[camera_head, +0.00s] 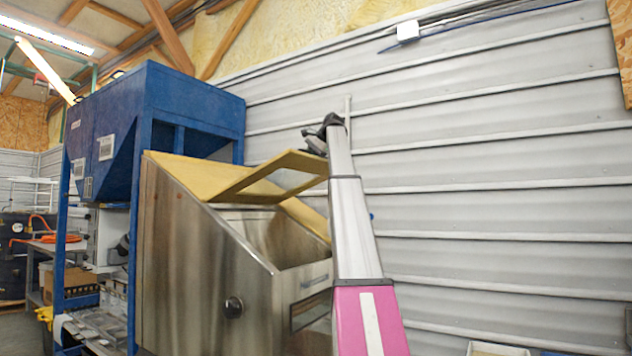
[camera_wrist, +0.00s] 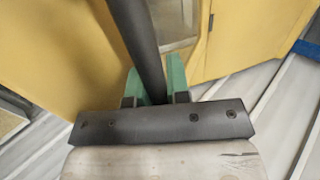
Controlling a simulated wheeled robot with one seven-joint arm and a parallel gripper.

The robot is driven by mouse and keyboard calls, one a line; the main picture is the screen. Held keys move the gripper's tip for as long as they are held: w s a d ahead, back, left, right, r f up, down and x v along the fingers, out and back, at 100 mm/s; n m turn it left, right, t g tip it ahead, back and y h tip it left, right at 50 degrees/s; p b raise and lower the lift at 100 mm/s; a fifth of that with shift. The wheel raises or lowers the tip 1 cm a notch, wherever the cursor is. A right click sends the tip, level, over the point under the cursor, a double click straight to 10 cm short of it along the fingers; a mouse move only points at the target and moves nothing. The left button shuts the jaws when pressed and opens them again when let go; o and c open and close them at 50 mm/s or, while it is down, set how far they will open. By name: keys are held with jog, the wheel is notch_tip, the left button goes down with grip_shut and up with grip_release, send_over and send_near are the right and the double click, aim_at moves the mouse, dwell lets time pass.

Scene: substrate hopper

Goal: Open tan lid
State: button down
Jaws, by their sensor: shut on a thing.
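The tan lid (camera_head: 302,161), a flat panel with a window in it, stands tilted up above the steel hopper (camera_head: 190,262), with an open gap under it. My gripper (camera_head: 318,143) is at the lid's raised edge, at the top of my extended arm. In the wrist view, the green fingers of my gripper (camera_wrist: 154,84) are shut on a dark round handle bar (camera_wrist: 136,35). Tan panel surface (camera_wrist: 250,40) lies behind the bar there. The wrist housing hides the finger bases, and my arm hides part of the hopper's right side.
A blue frame with a blue bin (camera_head: 190,100) stands behind and left of the hopper. A grey corrugated wall (camera_head: 480,180) runs close behind on the right. Shelves with boxes (camera_head: 85,285) stand at the left. A pale bin (camera_head: 495,348) is at the bottom right.

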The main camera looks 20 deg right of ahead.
jog(key=w+a+r+g+h, duration=0.1)
jog(key=w+a+r+g, duration=0.1)
jog(key=r, duration=0.6)
jog(key=w+a, duration=0.1)
jog(key=w, duration=0.1)
jog(key=shift+w+a+r+h, duration=0.3)
jog(key=shift+a+h, duration=0.05)
jog(key=shift+h, duration=0.05)
jog(key=c, duration=1.4)
grip_release()
